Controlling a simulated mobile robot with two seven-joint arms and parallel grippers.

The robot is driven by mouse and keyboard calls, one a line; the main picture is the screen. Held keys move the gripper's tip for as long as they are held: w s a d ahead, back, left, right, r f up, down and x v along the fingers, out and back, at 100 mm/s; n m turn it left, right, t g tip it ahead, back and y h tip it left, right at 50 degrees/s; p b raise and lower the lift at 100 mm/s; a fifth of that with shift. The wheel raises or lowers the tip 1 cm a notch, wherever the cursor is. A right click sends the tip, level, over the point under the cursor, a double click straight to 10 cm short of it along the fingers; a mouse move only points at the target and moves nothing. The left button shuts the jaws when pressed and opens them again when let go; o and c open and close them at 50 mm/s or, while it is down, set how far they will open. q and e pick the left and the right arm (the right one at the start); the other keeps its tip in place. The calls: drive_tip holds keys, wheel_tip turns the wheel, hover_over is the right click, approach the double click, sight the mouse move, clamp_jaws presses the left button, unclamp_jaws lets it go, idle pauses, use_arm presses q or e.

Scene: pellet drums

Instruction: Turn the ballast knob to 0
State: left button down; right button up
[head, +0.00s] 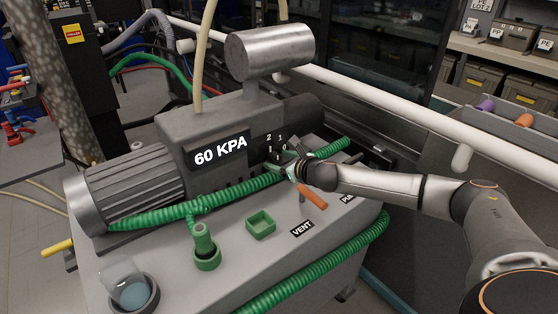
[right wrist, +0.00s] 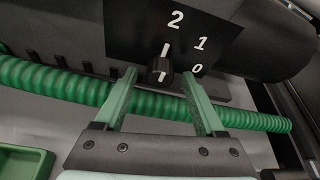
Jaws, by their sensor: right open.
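The black ballast knob (right wrist: 160,66) sits on a dark dial plate (right wrist: 130,30) marked 2, 1 and 0. Its white pointer line is upright and points up towards the 2. My right gripper (right wrist: 158,78) is open, with its two green fingers on either side of the knob and a gap visible on each side. In the head view, my right gripper (head: 280,167) is in front of the dial plate (head: 268,145) on the pump, and the knob is hard to make out there. My left gripper is not in view.
A green ribbed hose (head: 150,216) runs across the pump just below the dial, behind my fingers. An orange-handled lever (head: 312,197) is under my right wrist. A green square tray (head: 261,224) and a glass jar (head: 126,284) are on the bench top.

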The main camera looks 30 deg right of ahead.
drive_tip(key=shift+w, duration=0.15)
clamp_jaws()
idle(0.6)
